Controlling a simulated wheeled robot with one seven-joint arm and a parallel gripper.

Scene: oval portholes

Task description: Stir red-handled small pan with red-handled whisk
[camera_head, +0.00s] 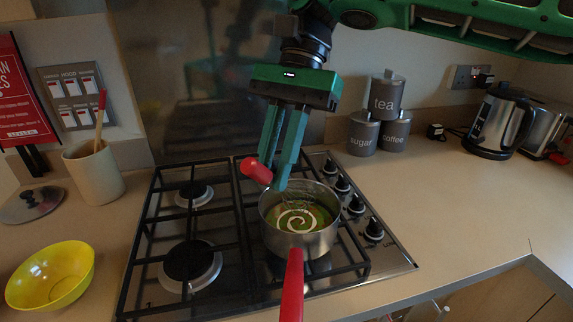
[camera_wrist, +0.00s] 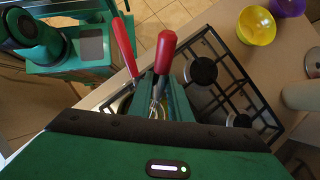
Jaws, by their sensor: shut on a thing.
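The red-handled small pan (camera_head: 312,243) stands on the right side of the hob, its red handle pointing toward me. It holds green contents with a pale swirl. My gripper (camera_head: 274,176) points down over the pan's back left rim, shut on the red-handled whisk (camera_head: 257,171). The whisk's red handle sticks out to the left of the fingers, tilted. Its wires show faintly over the pan's contents; how deep they reach is unclear. In the wrist view the whisk's handle (camera_wrist: 165,52) rises between the fingers, beside the pan's red handle (camera_wrist: 124,45).
The gas hob (camera_head: 150,245) has black grates and knobs (camera_head: 356,205) right of the pan. A yellow bowl (camera_head: 50,278), a lid (camera_head: 32,204) and a utensil pot (camera_head: 95,172) stand left. Canisters (camera_head: 363,135) and a kettle (camera_head: 497,125) stand behind right. The right counter is clear.

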